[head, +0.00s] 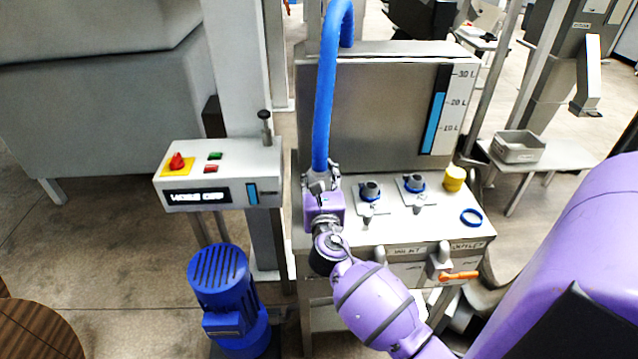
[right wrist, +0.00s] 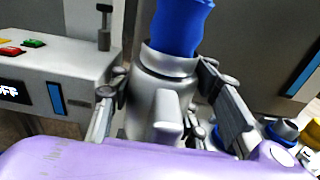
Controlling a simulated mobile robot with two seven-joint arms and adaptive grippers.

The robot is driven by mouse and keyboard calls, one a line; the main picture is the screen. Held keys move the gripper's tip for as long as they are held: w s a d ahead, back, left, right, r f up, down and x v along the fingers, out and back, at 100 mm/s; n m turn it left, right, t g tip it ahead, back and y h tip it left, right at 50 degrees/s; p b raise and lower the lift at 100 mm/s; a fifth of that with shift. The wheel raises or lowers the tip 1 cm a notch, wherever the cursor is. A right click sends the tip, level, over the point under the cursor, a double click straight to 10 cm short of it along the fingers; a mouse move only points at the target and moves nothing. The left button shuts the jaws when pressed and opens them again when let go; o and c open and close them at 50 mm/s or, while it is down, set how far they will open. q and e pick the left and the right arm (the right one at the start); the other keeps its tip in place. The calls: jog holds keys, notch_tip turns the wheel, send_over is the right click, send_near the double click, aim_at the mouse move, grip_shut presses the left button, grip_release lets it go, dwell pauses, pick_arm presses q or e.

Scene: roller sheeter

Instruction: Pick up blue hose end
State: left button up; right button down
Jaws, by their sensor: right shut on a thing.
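My right gripper (head: 321,172) is shut around this fitting, one finger on each side. The hose end is held upright, over the left part of the machine's panel in the head view. Whether it touches the panel is hidden by my wrist. My left gripper is not in view.
The machine panel (head: 405,226) carries two ports with blue rings (head: 370,190) (head: 413,183), a yellow cap (head: 454,178) and a loose blue ring (head: 471,217). A tank with a level gauge (head: 437,110) stands behind. A control box (head: 218,178) and blue motor (head: 228,300) are left.

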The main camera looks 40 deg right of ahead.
jog(key=s+d+r+p, duration=0.1)
jog(key=s+d+r, duration=0.4)
jog(key=d+r, duration=0.4)
jog(key=d, duration=0.3)
jog(key=shift+s+d+r+p, duration=0.2)
jog(key=shift+d+p, duration=0.05)
jog(key=shift+p, duration=0.15)
